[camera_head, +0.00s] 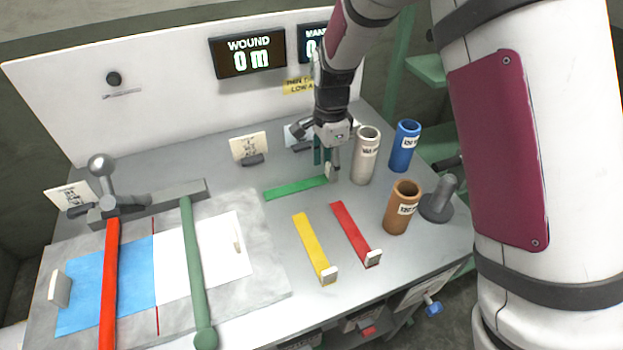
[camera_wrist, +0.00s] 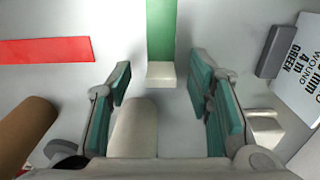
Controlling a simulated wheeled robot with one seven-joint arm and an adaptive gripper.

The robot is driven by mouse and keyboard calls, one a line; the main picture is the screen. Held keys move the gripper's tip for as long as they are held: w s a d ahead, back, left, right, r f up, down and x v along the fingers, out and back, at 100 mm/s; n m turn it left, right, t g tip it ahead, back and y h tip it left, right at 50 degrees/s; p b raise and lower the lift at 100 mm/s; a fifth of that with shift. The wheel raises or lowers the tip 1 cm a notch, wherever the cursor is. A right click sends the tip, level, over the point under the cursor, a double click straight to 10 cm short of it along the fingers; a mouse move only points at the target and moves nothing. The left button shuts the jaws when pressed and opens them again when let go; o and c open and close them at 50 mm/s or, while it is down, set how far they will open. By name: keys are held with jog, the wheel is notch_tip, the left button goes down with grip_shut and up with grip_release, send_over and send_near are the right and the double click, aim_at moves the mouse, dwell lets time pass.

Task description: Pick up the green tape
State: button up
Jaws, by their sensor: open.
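The green tape (camera_head: 296,187) is a flat strip lying on the grey bench, with a small pale end block (camera_head: 329,170) at its right end. In the wrist view the green tape (camera_wrist: 161,32) runs down from the top edge to its pale block (camera_wrist: 161,74). My gripper (camera_head: 327,160) is at this block end in the head view, pointing down. In the wrist view its teal-padded fingers (camera_wrist: 165,95) are apart, with the block beyond and between them. Nothing is held. The head view does not clearly show the height of the fingertips over the bench.
A grey-white tube (camera_head: 366,156) stands just right of my gripper, with blue (camera_head: 404,147) and brown (camera_head: 401,208) tubes further right. Yellow (camera_head: 314,245) and red (camera_head: 352,231) tapes lie nearer the front. A cutting board (camera_head: 261,270) with a lever is at left.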

jog(key=shift+f, duration=0.85)
jog(key=shift+c, duration=0.3)
jog(key=c, duration=0.9)
jog(key=shift+o, duration=0.2)
